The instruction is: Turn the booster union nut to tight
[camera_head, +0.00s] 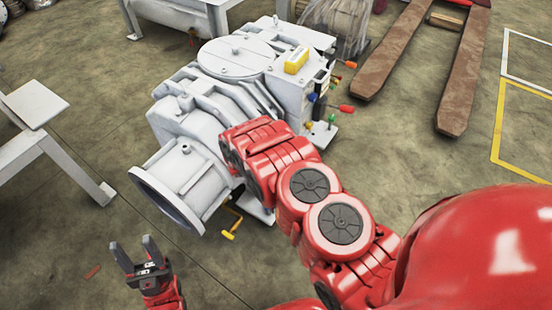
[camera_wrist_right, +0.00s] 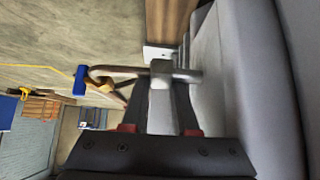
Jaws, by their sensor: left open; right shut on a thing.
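The booster (camera_head: 215,105) is a large light-grey machine with a round lid and a wide flange at its lower left. My red right arm reaches to its near side; the right gripper is hidden in the head view. In the right wrist view the right gripper (camera_wrist_right: 165,115) is shut on a grey metal piece with a crossbar and a bent loop (camera_wrist_right: 161,84), which appears to be the union nut. Whether it is tight cannot be told. My left gripper (camera_head: 137,258) is open and empty, below the flange and apart from it.
A grey bench (camera_head: 35,106) stands at the left. Brown pallet forks (camera_head: 400,45) lie at the upper right. Colored knobs (camera_head: 345,108) stick out from the machine's right side. A yellow crank handle (camera_head: 230,234) sits below it. The floor at the lower left is mostly clear.

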